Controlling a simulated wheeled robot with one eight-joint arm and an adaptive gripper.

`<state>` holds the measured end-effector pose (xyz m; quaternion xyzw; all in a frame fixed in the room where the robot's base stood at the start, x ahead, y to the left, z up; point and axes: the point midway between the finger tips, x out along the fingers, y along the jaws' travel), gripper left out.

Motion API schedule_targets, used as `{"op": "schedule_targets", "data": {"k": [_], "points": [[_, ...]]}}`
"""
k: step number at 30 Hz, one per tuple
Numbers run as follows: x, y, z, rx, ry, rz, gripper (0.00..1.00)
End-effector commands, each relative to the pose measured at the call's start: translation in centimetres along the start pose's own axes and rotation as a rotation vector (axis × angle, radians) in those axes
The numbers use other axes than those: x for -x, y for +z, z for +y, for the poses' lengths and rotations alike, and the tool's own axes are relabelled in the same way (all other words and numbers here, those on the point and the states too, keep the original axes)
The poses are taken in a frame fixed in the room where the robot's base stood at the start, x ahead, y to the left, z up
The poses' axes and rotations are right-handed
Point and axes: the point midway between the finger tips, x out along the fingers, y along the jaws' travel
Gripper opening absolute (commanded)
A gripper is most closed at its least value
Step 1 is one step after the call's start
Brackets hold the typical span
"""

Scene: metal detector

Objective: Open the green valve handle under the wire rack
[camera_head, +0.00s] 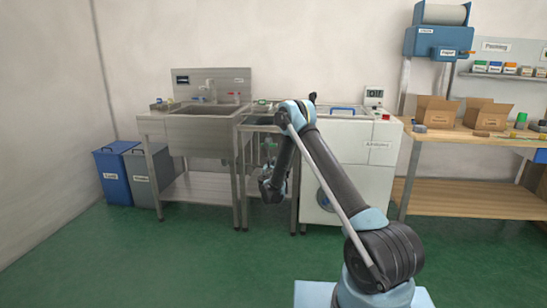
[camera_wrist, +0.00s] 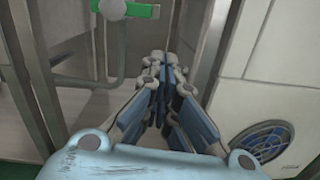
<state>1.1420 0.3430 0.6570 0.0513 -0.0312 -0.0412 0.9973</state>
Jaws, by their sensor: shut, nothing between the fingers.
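My gripper (camera_wrist: 162,65) is shut and empty. In the wrist view its fingertips lie below and right of the handle, apart from it. In the head view my gripper (camera_head: 269,190) hangs low between the metal legs of the narrow middle stand.
A white cabinet (camera_head: 365,180) stands right of the gripper; its blue round vent (camera_wrist: 262,140) shows in the wrist view. A steel sink table (camera_head: 195,125) is to the left. Metal posts (camera_wrist: 202,45) closely flank the gripper. Green floor (camera_head: 180,255) is clear in front.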

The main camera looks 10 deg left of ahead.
Motion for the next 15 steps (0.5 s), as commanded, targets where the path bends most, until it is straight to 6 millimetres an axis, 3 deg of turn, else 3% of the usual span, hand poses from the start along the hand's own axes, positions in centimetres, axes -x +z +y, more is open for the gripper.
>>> {"op": "schedule_targets", "data": {"k": [3, 6, 15], "points": [[0.4, -2.2, 1.4, 0.059, 0.032, -0.016, 0.00], [0.7, -3.1, 2.0, 0.089, 0.047, -0.024, 0.00], [0.8, -3.5, 2.3, 0.103, 0.054, -0.028, 0.00]]}}
